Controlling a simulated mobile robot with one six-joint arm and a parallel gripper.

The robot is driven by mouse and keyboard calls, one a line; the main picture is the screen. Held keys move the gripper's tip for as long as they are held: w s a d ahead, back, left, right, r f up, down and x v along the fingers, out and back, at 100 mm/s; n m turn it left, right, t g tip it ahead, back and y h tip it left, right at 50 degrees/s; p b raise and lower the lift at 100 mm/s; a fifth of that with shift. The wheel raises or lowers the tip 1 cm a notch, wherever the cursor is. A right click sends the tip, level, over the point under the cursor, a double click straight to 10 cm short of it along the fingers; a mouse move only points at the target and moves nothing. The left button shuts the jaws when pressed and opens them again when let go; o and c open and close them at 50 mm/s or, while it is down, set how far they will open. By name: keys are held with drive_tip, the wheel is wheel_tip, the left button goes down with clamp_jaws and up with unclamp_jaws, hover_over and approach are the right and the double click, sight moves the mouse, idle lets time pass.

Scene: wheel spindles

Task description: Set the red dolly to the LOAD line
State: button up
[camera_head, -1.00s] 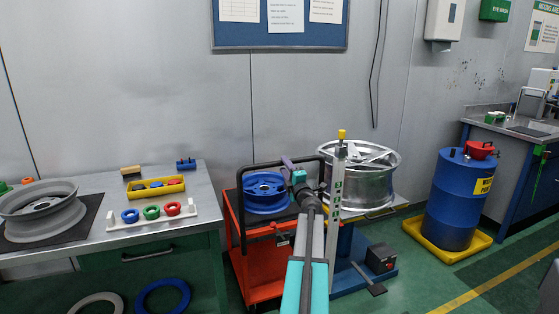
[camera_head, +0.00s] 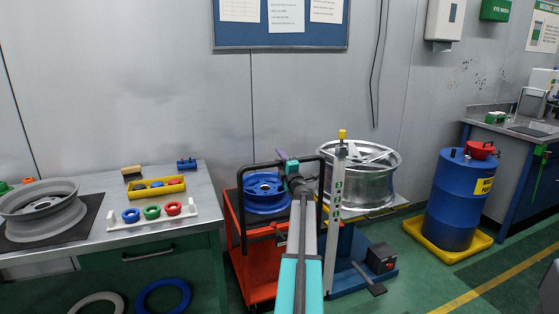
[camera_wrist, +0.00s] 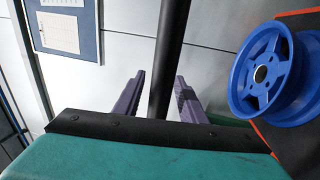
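The red dolly (camera_head: 262,267) stands against the right end of the workbench, with a black hoop handle (camera_head: 242,205) and a blue wheel (camera_head: 264,187) on top. The wheel and part of the dolly also show at the right of the wrist view (camera_wrist: 262,72). My gripper (camera_head: 286,158) is at the handle's top bar. In the wrist view its purple fingers (camera_wrist: 160,76) are apart, with the black handle bar (camera_wrist: 172,40) running between them. A gap shows at the left finger; contact at the right finger is unclear. I cannot make out a marking reading LOAD.
A blue-based stand (camera_head: 345,283) with a silver wheel (camera_head: 368,180) and an upright post (camera_head: 338,185) is close on the dolly's right. The workbench (camera_head: 200,215) is at left. A blue drum (camera_head: 452,205) stands in a yellow tray.

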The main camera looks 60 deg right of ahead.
clamp_jaws()
drive_tip(key=shift+a, duration=0.2)
